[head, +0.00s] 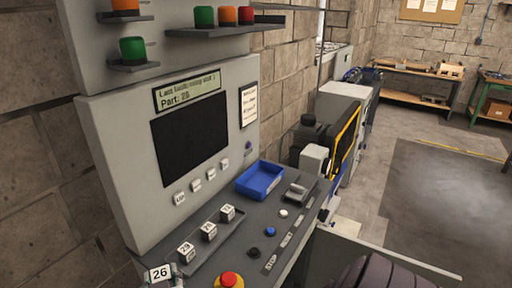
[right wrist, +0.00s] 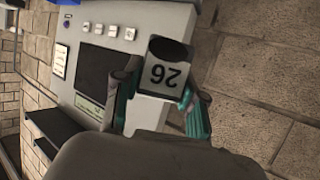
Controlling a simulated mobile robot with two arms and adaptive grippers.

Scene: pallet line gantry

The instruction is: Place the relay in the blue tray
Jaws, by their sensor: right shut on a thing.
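A pale block marked 26, which I take for the relay (head: 159,272), is at the bottom left of the head view. My right gripper (right wrist: 160,100) is shut on this block (right wrist: 160,77), with one teal finger on each side of it in the right wrist view. In the head view the gripper is mostly cut off by the bottom edge. The blue tray (head: 262,181) sits on the grey console, to the right of and beyond the held block. The tray looks empty. My left gripper is not in view.
A rack (head: 207,241) of several numbered blocks lies on the console (head: 240,231) between the held block and the tray. A red emergency button (head: 229,280) stands near the front. A grey handle (head: 296,191) is right of the tray. An upright panel with a screen (head: 189,138) rises behind.

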